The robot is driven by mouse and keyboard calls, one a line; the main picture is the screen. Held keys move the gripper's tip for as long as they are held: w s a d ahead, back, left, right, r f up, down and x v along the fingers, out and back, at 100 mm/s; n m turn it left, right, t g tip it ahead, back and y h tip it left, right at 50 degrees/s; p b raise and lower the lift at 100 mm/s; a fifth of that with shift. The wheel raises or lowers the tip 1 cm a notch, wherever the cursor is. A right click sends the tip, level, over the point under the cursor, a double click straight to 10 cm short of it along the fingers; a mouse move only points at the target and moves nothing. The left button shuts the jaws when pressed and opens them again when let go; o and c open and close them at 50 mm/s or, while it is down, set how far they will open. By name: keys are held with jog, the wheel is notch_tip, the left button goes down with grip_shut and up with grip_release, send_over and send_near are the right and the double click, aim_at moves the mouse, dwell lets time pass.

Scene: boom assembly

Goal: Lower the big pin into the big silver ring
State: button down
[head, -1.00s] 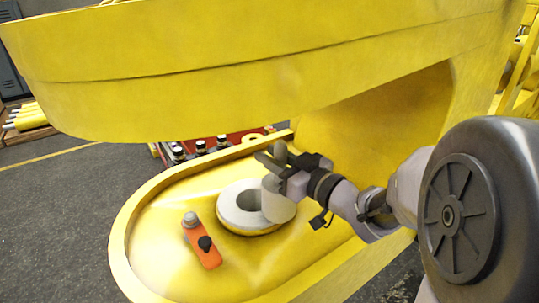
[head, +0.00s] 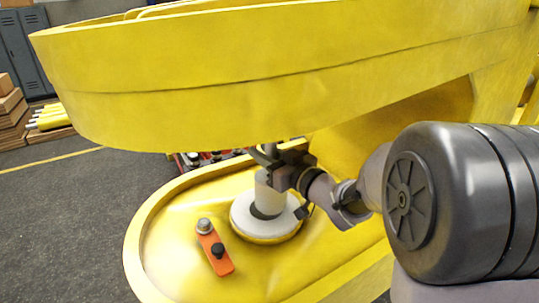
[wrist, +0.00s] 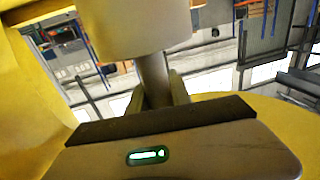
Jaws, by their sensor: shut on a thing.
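The big pin (head: 268,196) is a thick grey cylinder with a thin stem on top. It stands upright over the big silver ring (head: 285,224), which lies flat in the yellow housing. The pin's lower end is at the ring's dark hole; I cannot tell whether it has entered it. My gripper (head: 268,156) is shut on the pin's stem, above the ring. In the wrist view the thick part of the pin (wrist: 125,25) fills the top, with the stem (wrist: 154,80) between my fingers. The ring is not seen there.
An orange tool (head: 214,248) with a grey knob lies left of the ring on the yellow tray (head: 165,265). A large yellow boom (head: 250,85) overhangs close above my gripper. The tray has a raised rim. Bare tray floor lies around the tool.

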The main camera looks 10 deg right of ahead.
notch_tip(320, 180, down, 12)
jog(key=w+b, duration=0.1)
jog(key=b, duration=1)
jog(key=shift+w+a+r, duration=0.2)
jog(key=shift+w+a, duration=0.05)
jog(key=shift+a, duration=0.2)
